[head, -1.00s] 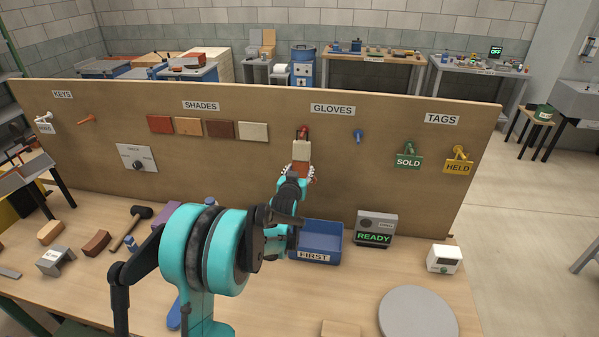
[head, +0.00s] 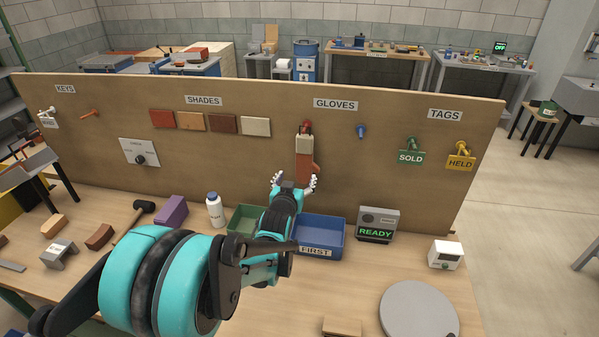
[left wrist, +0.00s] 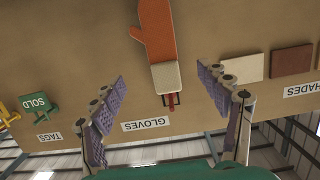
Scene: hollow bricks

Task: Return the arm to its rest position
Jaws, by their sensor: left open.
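My left gripper (head: 293,184) is open and empty in the head view, in front of the board and just below the glove. The glove (head: 304,158) is reddish-brown with a pale cuff. It hangs from a red hook (head: 305,127) under the GLOVES label. In the left wrist view, which is upside down, the glove (left wrist: 158,38) lies beyond and between the spread fingers of my left gripper (left wrist: 160,78), apart from both. My left arm crosses the front of the table and hides part of it. My right gripper is not in view.
Below the gripper stand a blue tray (head: 343,243) labelled FIRST and a partly hidden green tray (head: 240,215). A white bottle (head: 214,210) and purple block (head: 172,211) are to the left. A READY box (head: 377,222) and grey disc (head: 418,310) are to the right.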

